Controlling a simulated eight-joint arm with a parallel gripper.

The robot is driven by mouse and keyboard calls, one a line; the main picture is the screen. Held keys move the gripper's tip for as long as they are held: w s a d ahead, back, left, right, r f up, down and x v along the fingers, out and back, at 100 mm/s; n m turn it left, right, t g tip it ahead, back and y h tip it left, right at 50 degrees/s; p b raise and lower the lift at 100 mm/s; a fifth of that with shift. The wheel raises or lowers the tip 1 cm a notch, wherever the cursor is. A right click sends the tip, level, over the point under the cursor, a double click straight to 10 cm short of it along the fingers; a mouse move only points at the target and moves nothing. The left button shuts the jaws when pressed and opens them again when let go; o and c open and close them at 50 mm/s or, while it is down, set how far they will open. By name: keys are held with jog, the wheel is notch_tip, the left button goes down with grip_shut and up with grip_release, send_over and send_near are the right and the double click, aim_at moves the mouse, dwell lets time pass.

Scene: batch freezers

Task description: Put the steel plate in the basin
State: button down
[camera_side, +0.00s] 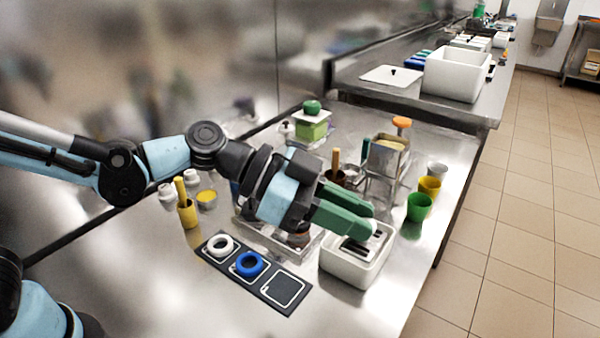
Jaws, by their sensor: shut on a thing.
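A pale slotted piece with dark bars, which looks like the steel plate (361,246), shows just below the fingertips, within the basin's outline. I cannot tell whether it rests on the basin's floor or hangs from the fingers. The basin stands upright on the steel counter near its right edge.
A dark mat (275,292) with a white ring (220,245) and a blue ring (250,264) lies left of the basin. Cups, including a green one (420,207), stand to the right. A steel container (388,158) stands behind. The front counter is clear.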

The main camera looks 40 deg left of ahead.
jog(key=shift+s+d, duration=0.4)
jog(key=shift+d, duration=0.05)
jog(key=w+a+f, duration=0.6)
jog(key=w+f, duration=0.3)
jog(key=f, duration=0.1)
jog(key=shift+w+f, duration=0.35)
jog(key=shift+f, duration=0.05)
jog(key=shift+f, duration=0.6)
jog(key=c, duration=0.9)
grip_release()
jog(key=shift+c, duration=0.2)
